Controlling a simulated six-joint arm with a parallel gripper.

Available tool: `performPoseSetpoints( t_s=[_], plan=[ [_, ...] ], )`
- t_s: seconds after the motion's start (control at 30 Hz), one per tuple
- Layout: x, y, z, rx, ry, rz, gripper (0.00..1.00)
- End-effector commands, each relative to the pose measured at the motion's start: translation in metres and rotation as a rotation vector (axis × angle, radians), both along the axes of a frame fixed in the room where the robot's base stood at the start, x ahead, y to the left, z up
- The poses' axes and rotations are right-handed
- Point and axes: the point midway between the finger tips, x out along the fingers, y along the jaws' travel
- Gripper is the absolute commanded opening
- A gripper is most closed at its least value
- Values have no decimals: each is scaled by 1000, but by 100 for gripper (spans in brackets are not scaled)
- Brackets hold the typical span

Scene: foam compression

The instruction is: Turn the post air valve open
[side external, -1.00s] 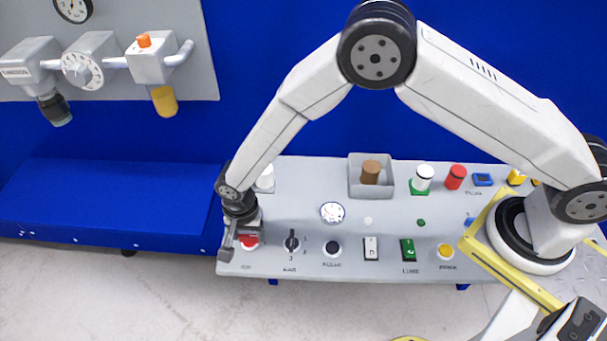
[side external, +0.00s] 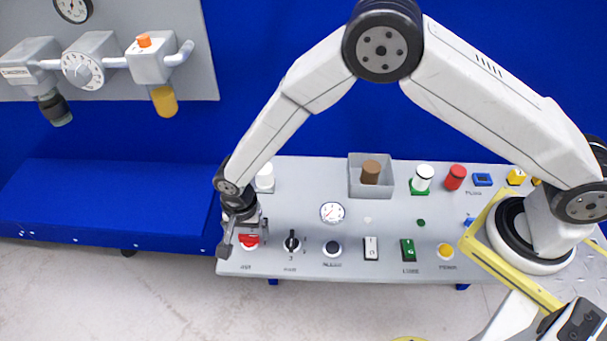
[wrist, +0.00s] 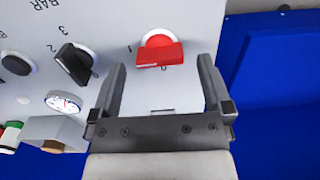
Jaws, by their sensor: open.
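The air valve is a red handle (side external: 249,240) on a round white base at the front left corner of the grey panel. In the wrist view the red handle (wrist: 160,55) lies crosswise, with an "I" mark to its left and a "0" mark just below it. My gripper (side external: 246,238) is over the valve, pointing down. In the wrist view my gripper (wrist: 161,66) is open, with one finger on each side of the handle and a visible gap to both. The fingers hold nothing.
A black selector knob (side external: 292,244) stands right beside the valve, close to one finger. Further right are a black button (side external: 332,248), a white switch (side external: 371,248) and a green switch (side external: 408,250). A gauge (side external: 332,212) and a grey bin (side external: 356,188) lie behind.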

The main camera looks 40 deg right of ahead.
Motion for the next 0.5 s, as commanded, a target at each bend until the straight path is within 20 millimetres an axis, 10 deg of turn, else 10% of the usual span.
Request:
performPoseSetpoints(
  t_s=[0.5],
  plan=[
    [0, 0, 57, 1, -1, -1, 100]
  ],
)
